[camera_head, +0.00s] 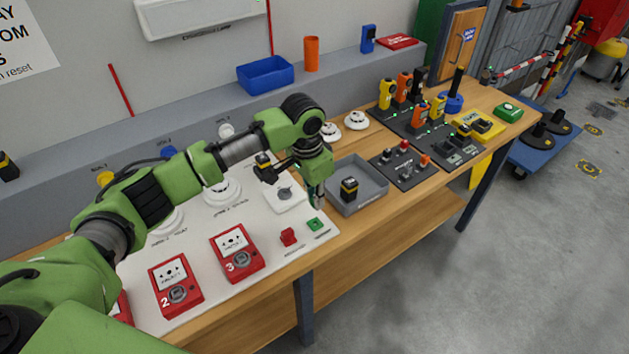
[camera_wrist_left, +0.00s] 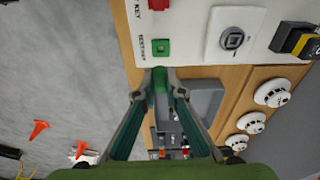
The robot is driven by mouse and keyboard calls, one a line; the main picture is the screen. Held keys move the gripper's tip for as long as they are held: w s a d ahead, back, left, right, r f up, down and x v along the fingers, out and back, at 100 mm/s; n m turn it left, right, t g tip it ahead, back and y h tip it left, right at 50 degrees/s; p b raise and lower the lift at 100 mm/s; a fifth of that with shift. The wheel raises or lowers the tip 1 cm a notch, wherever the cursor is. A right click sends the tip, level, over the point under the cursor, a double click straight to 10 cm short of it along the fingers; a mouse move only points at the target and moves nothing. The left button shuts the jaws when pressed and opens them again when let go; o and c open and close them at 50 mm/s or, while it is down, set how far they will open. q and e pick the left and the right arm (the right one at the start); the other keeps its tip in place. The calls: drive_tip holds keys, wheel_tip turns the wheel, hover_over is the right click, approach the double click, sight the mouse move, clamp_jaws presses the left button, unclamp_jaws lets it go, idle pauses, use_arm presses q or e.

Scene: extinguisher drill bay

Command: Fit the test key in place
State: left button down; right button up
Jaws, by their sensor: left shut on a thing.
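My left gripper (camera_head: 318,198) hangs over the front right part of the white board (camera_head: 262,246). It is shut on a small green piece (camera_wrist_left: 160,79), apparently the test key, which shows between the fingertips in the left wrist view; its lower end is hard to make out. A green square holder (camera_head: 315,225) with a dark opening lies on the board just in front of the gripper; it also shows in the left wrist view (camera_wrist_left: 160,47). The held piece looks apart from the holder. A red block (camera_head: 288,237) sits left of the holder. My right gripper is not in view.
A grey tray (camera_head: 371,199) with a black and yellow block (camera_head: 349,188) stands right of the gripper. A square switch plate (camera_head: 285,194) and a black and yellow part (camera_head: 265,168) are close behind-left. Red call points (camera_head: 236,252) lie left. Bench front is clear.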

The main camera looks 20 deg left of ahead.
use_arm(q)
drive_tip(key=shift+w+f, duration=0.15)
drive_tip(key=shift+f, duration=0.05)
drive_tip(key=shift+a+f, duration=0.1)
drive_tip(key=shift+f, duration=0.05)
drive_tip(key=shift+f+b, duration=0.15)
drive_tip(key=shift+b, duration=0.2)
wheel_tip(320, 180, down, 4)
drive_tip(key=b, duration=0.4)
drive_tip(key=shift+f+b, duration=0.4)
drive_tip(key=shift+b, duration=0.35)
drive_tip(key=shift+p, duration=0.7)
drive_tip(key=shift+r, duration=0.1)
